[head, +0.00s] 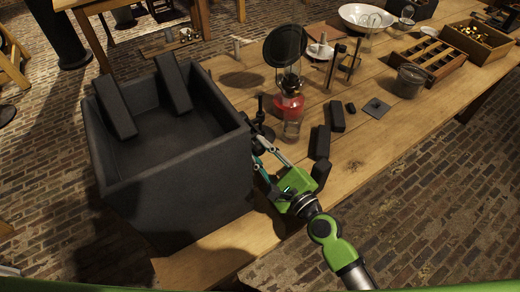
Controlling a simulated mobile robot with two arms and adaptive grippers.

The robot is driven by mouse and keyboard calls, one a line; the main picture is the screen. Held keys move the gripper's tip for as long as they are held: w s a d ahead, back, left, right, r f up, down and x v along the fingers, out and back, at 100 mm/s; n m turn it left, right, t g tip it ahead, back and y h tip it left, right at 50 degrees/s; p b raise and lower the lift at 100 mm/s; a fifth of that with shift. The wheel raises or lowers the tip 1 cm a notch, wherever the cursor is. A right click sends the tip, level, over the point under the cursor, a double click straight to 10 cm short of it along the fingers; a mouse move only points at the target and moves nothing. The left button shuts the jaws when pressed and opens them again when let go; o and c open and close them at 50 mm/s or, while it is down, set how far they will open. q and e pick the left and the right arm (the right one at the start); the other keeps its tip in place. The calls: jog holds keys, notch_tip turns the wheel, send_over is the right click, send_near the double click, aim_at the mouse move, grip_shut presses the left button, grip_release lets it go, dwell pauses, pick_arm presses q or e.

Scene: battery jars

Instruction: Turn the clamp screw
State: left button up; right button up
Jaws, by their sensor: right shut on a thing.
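My right gripper (262,136) reaches in from the lower right, its green body low over the table and its fingers pointing away toward the back left. It is shut on a small dark part that I take to be the clamp screw (260,108), beside the right wall of the big black box. The fingers and the black box hide much of the clamp, and its thread and exact grip are too dark to make out. My left gripper is not in view.
The open black box (120,205) stands close left of the gripper. A glass jar with a red part (290,107) and a round black disc (285,46) stand just behind. Black blocks (337,116) lie to the right. A dark pot (409,81) and wooden trays (430,57) are farther right.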

jog(key=o, duration=1)
jog(key=shift+o, duration=0.7)
jog(key=shift+w+a, duration=0.1)
jog(key=shift+w, duration=0.05)
jog(key=shift+v, duration=6)
jog(key=shift+f, duration=0.1)
